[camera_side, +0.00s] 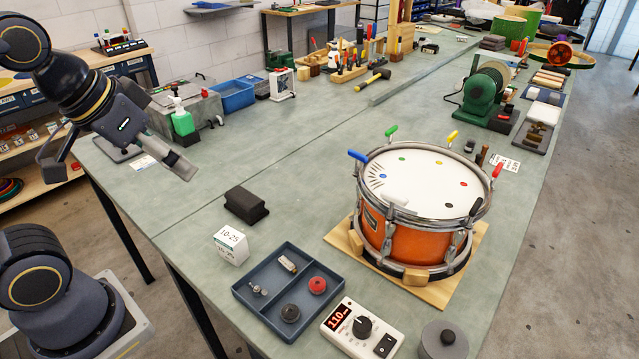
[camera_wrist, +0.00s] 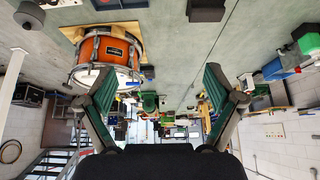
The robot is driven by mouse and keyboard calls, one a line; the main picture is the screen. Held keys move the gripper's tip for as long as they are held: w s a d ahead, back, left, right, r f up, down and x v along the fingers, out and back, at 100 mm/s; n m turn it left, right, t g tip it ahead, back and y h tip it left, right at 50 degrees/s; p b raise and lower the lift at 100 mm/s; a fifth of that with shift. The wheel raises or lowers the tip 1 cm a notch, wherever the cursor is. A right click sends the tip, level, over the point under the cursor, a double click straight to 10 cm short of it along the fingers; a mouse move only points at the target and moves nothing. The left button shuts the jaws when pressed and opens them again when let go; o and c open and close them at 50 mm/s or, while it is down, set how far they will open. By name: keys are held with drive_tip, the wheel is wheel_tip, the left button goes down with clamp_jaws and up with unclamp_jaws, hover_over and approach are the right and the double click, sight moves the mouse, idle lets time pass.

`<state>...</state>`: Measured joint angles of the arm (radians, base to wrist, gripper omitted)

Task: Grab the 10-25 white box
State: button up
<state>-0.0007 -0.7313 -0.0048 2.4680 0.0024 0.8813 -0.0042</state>
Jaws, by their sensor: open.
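The white box (camera_side: 231,245) marked 10-25 stands upright on the bench in the side view, just beyond the left corner of a blue-grey tray. I cannot make it out in the wrist view. My gripper (camera_side: 122,172) is open and empty at the left, above and beyond the bench's left edge, well apart from the box. In the wrist view its two green-padded fingers (camera_wrist: 158,82) are spread wide with nothing between them.
The tray (camera_side: 262,312) holds small parts. A dark block (camera_side: 246,205) lies behind the box. An orange drum (camera_side: 412,215) with coloured keys stands to the right; a white device (camera_side: 361,328) reading 110 is in front. Bench left of the box is clear.

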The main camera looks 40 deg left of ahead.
drive_tip(key=w+a+f+g, duration=0.1)
drive_tip(key=w+f+g, duration=0.1)
drive_tip(key=w+f, duration=0.3)
drive_tip(key=n+g, duration=0.1)
drive_tip(key=g, duration=0.3)
approach(231, 237)
wheel_tip(231, 237, down, 8)
drive_tip(key=shift+r, duration=0.25)
drive_tip(key=f, duration=0.6)
drive_tip(key=shift+a, duration=0.25)
drive_tip(key=shift+r, duration=0.1)
drive_tip(key=c, duration=1.3)
